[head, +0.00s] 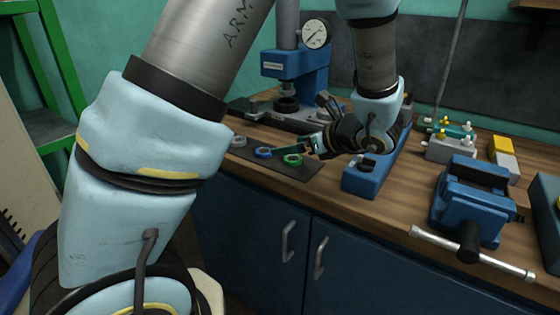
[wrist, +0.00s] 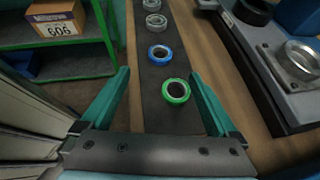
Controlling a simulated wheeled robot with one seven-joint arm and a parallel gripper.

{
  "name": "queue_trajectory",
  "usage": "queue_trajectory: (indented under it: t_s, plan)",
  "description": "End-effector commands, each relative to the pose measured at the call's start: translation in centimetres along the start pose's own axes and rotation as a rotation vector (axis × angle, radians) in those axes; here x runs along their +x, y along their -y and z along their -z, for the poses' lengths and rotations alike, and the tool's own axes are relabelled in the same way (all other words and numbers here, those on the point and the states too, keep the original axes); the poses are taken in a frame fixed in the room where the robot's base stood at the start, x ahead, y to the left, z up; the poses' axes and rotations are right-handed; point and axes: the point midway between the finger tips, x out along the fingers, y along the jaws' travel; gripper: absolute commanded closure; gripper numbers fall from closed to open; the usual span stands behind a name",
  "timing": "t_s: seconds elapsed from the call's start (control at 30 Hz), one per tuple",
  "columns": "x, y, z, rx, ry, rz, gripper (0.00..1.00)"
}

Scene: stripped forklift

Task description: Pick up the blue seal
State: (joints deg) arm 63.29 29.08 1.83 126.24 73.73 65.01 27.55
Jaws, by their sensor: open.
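The blue seal (head: 263,153) is a small ring lying flat on a dark mat (head: 245,146) on the workbench. In the wrist view the blue seal (wrist: 160,54) lies beyond the green seal (wrist: 176,91). The green seal also shows in the head view (head: 293,160), to the right of the blue one. My gripper (head: 308,147) is open and empty above the mat. In the wrist view its two teal fingers (wrist: 160,82) stand wide apart, with the green seal between them, nearer the right finger. The blue seal is farther out, past the fingertips.
Grey rings (wrist: 156,21) lie farther along the mat. A blue press (head: 295,65) with a gauge stands behind. A blue vise (head: 472,200) and small fittings (head: 450,140) are to the right. A green shelf (wrist: 70,40) with a box stands at the left in the wrist view.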

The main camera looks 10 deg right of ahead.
Motion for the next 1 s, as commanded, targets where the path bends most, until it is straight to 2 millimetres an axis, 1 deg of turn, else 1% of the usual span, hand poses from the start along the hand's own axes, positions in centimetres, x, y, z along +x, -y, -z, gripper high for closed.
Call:
queue_trajectory:
  t_s: [0.1, 0.2, 0.3, 0.47, 0.7, 0.83, 1.0]
  plan:
    - [2.0, -0.2, -0.2, 0.0, 0.0, -0.007, 0.06]
    - [3.5, -0.2, -0.2, -0.001, 0.0, -0.006, 0.06]
    - [4.5, -0.1, -0.1, -0.001, -0.002, -0.005, 0.06]
    - [5.5, -0.1, -0.1, -0.003, -0.003, -0.006, 0.06]
    - [9.0, -0.1, 0.0, -0.003, -0.003, -0.008, 0.06]
    - [10.0, 0.0, 0.1, -0.003, -0.004, -0.005, 0.06]
    - [10.2, 0.0, 0.1, -0.004, -0.004, -0.004, 0.06]
